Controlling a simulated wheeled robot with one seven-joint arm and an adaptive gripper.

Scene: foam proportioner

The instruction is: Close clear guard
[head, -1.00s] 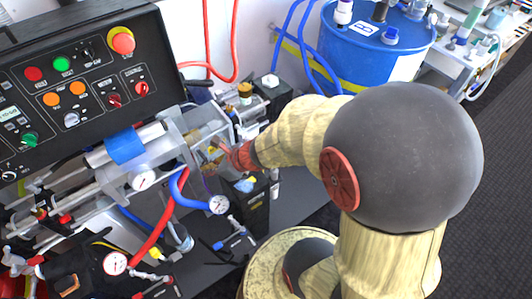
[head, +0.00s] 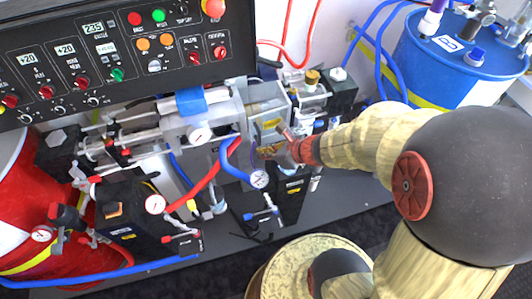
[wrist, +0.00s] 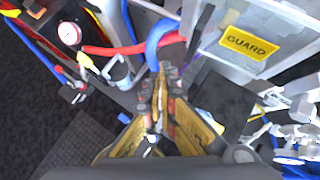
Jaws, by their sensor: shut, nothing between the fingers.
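The clear guard (head: 268,108) is a see-through box-like cover on the pump assembly, just right of the blue-banded cylinder in the head view. In the wrist view its clear panel (wrist: 285,35) bears a yellow GUARD label (wrist: 250,43) at the upper right. My gripper (head: 266,152) is in front of and just below the guard in the head view. In the wrist view my gripper (wrist: 160,80) points up the picture with its fingers together and empty, left of the panel. Whether it touches the guard, and how far the guard stands open, I cannot tell.
The black control panel (head: 120,50) stands above the pump. A blue drum (head: 440,65) is at the right and a red drum (head: 20,190) at the left.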

